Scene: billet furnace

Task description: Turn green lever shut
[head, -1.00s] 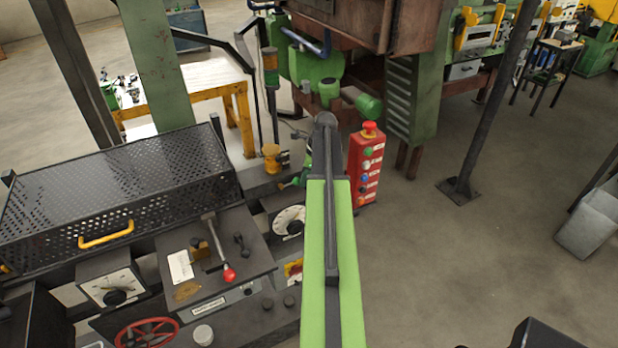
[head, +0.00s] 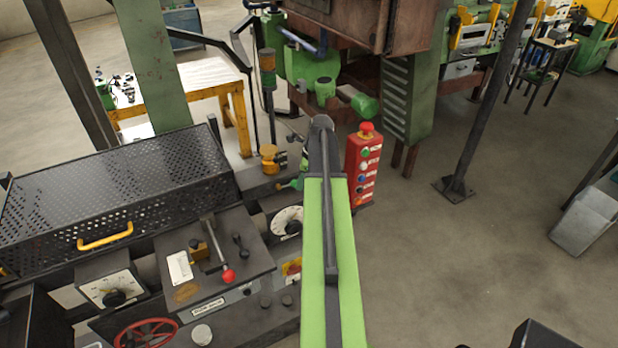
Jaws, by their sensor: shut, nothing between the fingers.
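A small green handle-like piece (head: 291,184) shows just left of my raised arm, low beside a yellow fitting (head: 268,157) on the machine; it looks like the green lever. Its right end passes behind my arm, so its full shape and angle cannot be told. My green arm link rises from the bottom centre to a dark joint at the top. My gripper is hidden behind this arm, and whether it touches the lever does not show.
A red button box (head: 364,168) stands close right of my arm. A console (head: 215,262) with a red-knobbed lever (head: 228,276) and a perforated black cover (head: 115,185) fill the left. A dark post (head: 482,110) stands at right. Open floor (head: 440,260) lies between.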

